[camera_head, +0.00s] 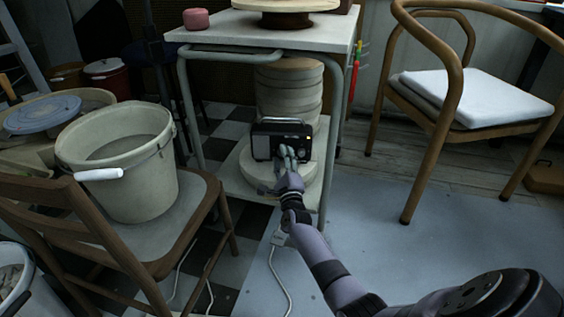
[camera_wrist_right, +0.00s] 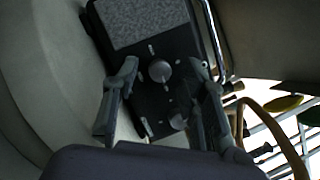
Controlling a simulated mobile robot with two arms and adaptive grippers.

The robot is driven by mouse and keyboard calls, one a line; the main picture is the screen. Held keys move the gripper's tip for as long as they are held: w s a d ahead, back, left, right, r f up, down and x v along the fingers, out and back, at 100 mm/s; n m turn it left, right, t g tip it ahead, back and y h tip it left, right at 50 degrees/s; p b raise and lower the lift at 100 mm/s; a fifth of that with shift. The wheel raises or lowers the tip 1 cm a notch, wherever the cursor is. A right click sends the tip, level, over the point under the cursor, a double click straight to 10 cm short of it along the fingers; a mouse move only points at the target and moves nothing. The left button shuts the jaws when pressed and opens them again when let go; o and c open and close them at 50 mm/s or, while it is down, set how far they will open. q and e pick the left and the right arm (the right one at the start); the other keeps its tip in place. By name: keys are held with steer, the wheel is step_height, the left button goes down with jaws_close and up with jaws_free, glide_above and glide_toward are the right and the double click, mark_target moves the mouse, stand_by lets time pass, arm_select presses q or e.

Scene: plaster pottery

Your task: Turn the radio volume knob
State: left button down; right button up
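The radio (camera_head: 265,143) is a small black box with a grey speaker panel and a handle. It stands on a round pale slab on the lower shelf of the white table. My right gripper (camera_head: 287,155) is at the right part of the radio's front. In the right wrist view, the radio (camera_wrist_right: 148,35) shows tilted, with a round grey knob (camera_wrist_right: 159,70) on its face. My right gripper (camera_wrist_right: 165,85) is open, one finger on either side of this knob, with gaps visible. A second knob (camera_wrist_right: 178,121) lies lower, nearer the palm. My left gripper is not in view.
A stack of pale round slabs (camera_head: 288,88) stands behind the radio. Table legs (camera_head: 330,150) flank the shelf. A wooden chair (camera_head: 205,215) with a bucket (camera_head: 122,165) is at left, another chair (camera_head: 440,100) at right. A white cable (camera_head: 283,275) lies on the floor.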

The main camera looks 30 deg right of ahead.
steer(key=shift+c, duration=0.5)
jaws_close()
